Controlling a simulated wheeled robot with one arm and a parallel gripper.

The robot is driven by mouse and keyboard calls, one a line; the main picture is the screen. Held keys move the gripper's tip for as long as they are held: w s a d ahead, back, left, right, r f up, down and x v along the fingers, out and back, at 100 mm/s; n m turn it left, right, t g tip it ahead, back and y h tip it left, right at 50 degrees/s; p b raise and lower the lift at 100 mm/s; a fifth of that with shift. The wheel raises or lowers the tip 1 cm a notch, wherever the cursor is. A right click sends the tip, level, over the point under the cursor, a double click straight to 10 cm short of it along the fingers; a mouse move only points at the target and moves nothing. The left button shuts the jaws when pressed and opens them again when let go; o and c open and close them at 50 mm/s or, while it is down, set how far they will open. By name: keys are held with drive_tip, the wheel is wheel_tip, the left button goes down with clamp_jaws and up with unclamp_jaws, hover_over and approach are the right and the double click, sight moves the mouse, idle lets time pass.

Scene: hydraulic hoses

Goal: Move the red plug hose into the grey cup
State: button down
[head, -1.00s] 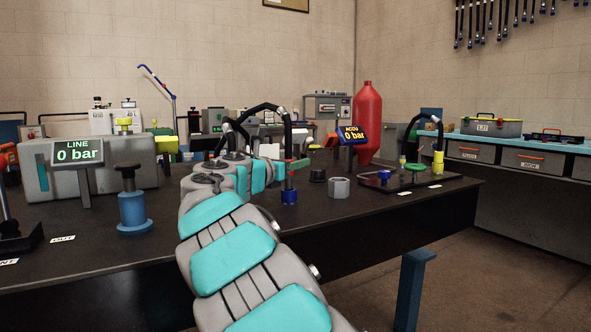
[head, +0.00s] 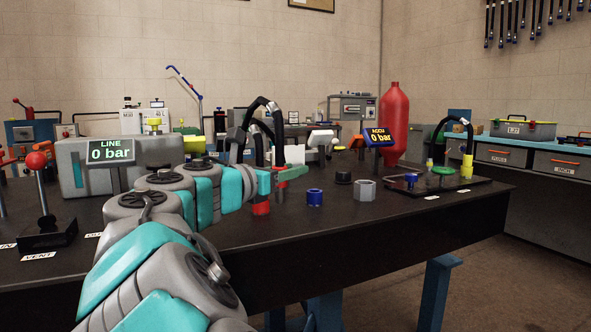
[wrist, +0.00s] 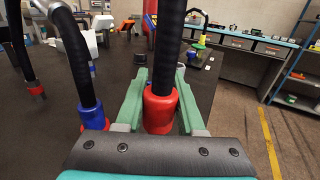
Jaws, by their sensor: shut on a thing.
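My gripper (head: 283,174) has green fingers and is shut on the red plug hose (wrist: 160,108). In the wrist view the red plug sits between the fingers, with its black hose rising from it. In the head view the plug (head: 281,185) shows partly behind the near finger. The grey cup (head: 365,190) is a hexagonal piece standing on the dark bench, to the right of my gripper and apart from it. Nothing shows in the cup. The plug's lower end is hidden in the wrist view.
A blue cup (head: 315,197) and a black cup (head: 343,178) stand between my gripper and the grey cup. A red piece (head: 261,208) is below my gripper. A blue plug hose (wrist: 93,116) hangs close left in the wrist view. A red bottle (head: 395,125) stands behind.

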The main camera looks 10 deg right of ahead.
drive_tip(key=shift+r, duration=0.15)
drive_tip(key=shift+r+p, duration=0.95)
drive_tip(key=shift+p, duration=0.5)
